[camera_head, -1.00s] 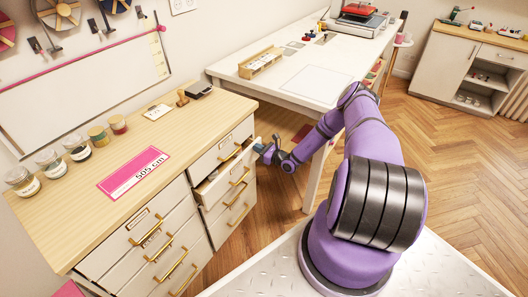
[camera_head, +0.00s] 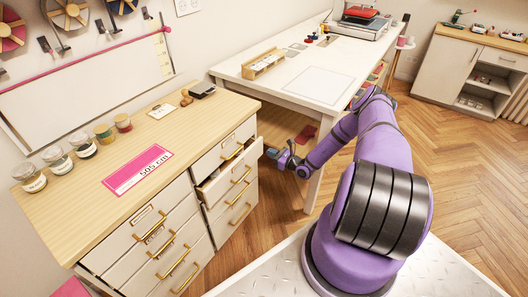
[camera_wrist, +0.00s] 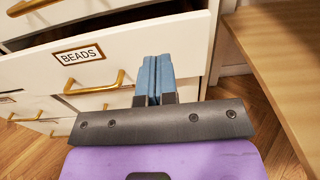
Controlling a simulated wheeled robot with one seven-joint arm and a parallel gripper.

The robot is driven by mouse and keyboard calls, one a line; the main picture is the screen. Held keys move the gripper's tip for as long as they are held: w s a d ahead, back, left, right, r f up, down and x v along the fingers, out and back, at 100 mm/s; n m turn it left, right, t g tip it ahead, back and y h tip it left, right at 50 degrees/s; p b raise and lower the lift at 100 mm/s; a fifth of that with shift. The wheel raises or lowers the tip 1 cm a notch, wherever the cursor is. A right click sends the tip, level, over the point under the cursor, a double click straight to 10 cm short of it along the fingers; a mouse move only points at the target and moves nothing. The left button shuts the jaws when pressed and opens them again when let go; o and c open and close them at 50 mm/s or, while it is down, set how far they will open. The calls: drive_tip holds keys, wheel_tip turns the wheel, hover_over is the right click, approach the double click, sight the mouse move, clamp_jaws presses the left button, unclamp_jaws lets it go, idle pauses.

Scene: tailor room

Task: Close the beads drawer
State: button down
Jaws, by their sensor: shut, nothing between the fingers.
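The beads drawer (camera_head: 243,169) is the second one down in the right column of the wooden-topped cabinet, and it stands partly pulled out. In the wrist view its white front carries a BEADS label (camera_wrist: 80,55) and a gold handle (camera_wrist: 95,84), with a dark opening behind its top edge. My gripper (camera_wrist: 154,65) has its blue fingers shut together, with nothing between them. They lie before the right part of the drawer front, right of the handle. I cannot tell whether they touch it. In the head view my gripper (camera_head: 271,153) is just right of the open drawer.
A white table (camera_head: 297,94) stands close behind and right of my gripper, with its leg (camera_head: 318,180) near my forearm. Jars (camera_head: 58,163) and a pink sign (camera_head: 137,171) are on the cabinet top. Wooden floor (camera_head: 445,155) is open to the right.

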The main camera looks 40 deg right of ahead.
drive_tip(key=v, duration=0.7)
drive_tip(key=n, duration=1.8)
approach(247, 153)
drive_tip(key=x, duration=0.7)
drive_tip(key=shift+w+a+r, duration=0.1)
drive_tip(key=shift+w, duration=0.2)
drive_tip(key=x, duration=0.4)
drive_tip(key=shift+w, duration=0.15)
drive_tip(key=shift+w+r, duration=0.15)
